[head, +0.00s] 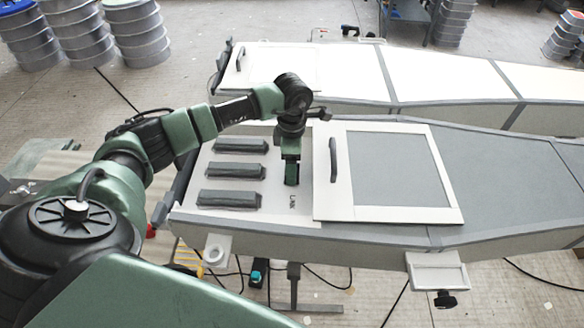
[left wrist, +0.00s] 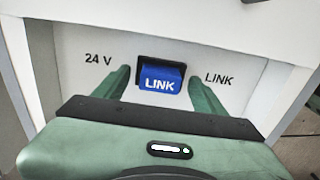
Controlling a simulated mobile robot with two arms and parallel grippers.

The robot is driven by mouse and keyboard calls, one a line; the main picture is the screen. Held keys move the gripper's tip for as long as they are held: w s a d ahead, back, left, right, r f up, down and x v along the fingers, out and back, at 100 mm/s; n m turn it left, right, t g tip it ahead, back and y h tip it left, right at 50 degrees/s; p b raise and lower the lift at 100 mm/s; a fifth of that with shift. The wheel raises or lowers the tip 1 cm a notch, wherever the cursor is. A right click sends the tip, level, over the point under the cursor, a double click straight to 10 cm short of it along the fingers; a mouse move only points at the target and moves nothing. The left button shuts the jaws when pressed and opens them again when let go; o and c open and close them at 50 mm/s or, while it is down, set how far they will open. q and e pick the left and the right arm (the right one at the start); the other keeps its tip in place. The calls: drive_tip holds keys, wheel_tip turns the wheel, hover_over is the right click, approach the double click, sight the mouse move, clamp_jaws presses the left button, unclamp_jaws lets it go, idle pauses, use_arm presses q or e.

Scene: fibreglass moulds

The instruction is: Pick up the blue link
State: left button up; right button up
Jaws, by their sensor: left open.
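The blue link (left wrist: 161,79) is a small block with "LINK" in white letters. In the left wrist view it sits in a dark slot in a white panel (left wrist: 225,65), between the printed words "24 V" and "LINK". My left gripper (left wrist: 160,76) is open, with one green finger on each side of the link and a gap to it on both sides. In the head view my left gripper (head: 291,182) points down over the white panel and hides the blue link. My right gripper is in neither view.
Several dark grey bars (head: 235,171) lie left of my gripper. A white framed hatch (head: 395,170) with a black handle (head: 334,160) is close on its right. A second long mould (head: 350,75) stands behind. Stacked drums (head: 135,30) stand at the back left.

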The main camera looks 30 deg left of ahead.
use_arm(q)
drive_tip(key=c, duration=1.4)
drive_tip(key=shift+r, duration=0.1)
